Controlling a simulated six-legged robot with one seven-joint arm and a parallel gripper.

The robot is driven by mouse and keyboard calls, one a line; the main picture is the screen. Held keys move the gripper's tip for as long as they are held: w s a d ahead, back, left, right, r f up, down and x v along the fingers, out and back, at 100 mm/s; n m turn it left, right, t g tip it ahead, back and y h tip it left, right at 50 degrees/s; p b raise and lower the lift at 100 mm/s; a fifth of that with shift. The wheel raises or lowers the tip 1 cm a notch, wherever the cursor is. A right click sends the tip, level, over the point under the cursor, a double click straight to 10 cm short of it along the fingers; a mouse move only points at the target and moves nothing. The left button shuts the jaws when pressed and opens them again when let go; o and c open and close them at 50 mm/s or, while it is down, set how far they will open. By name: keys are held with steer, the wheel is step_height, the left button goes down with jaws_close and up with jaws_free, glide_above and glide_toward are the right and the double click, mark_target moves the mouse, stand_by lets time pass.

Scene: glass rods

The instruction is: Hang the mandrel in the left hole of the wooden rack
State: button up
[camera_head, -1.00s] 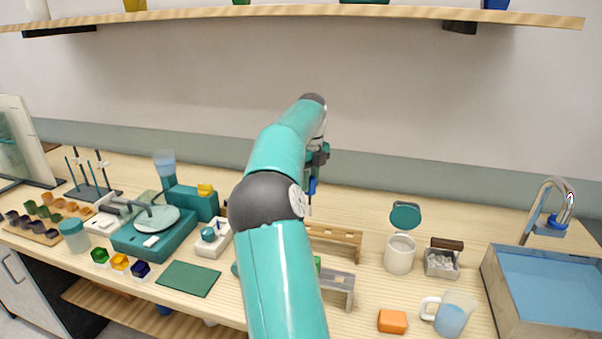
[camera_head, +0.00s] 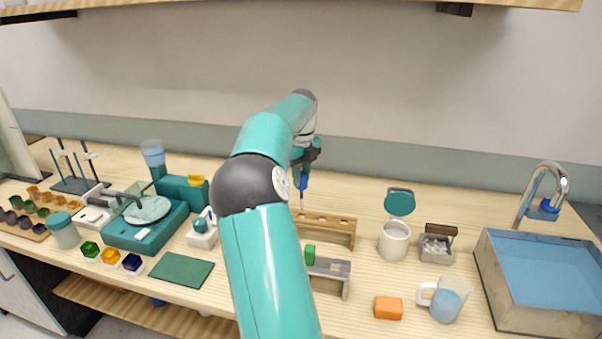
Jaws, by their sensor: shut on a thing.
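The mandrel (camera_head: 303,182) has a blue handle with a thin rod pointing down. My gripper (camera_head: 305,168) is shut on it and holds it upright, beyond my arm. The wooden rack (camera_head: 340,221) stands on the bench below and to the right of the gripper, with holes along its top bar. The rod's lower end shows close to the left end of the rack; I cannot tell whether it is above, behind or in the left hole. My arm hides the rack's far left part.
A grey rack (camera_head: 330,267) with a green piece (camera_head: 310,253) stands in front of the wooden rack. A white pot (camera_head: 394,241), grey box (camera_head: 437,249), orange block (camera_head: 388,308) and mug (camera_head: 445,300) are to the right. A shelf (camera_head: 300,9) hangs above.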

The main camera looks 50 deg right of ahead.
steer(key=shift+f, duration=0.1)
stand_by(0.3)
steer(key=shift+w+f, duration=0.1)
steer(key=shift+f, duration=4.7)
steer(key=o, duration=1.1)
steer(key=shift+c, duration=0.2)
step_height(320, 180, up, 14)
steer(key=shift+f, duration=0.25)
steer(key=shift+r, duration=0.2)
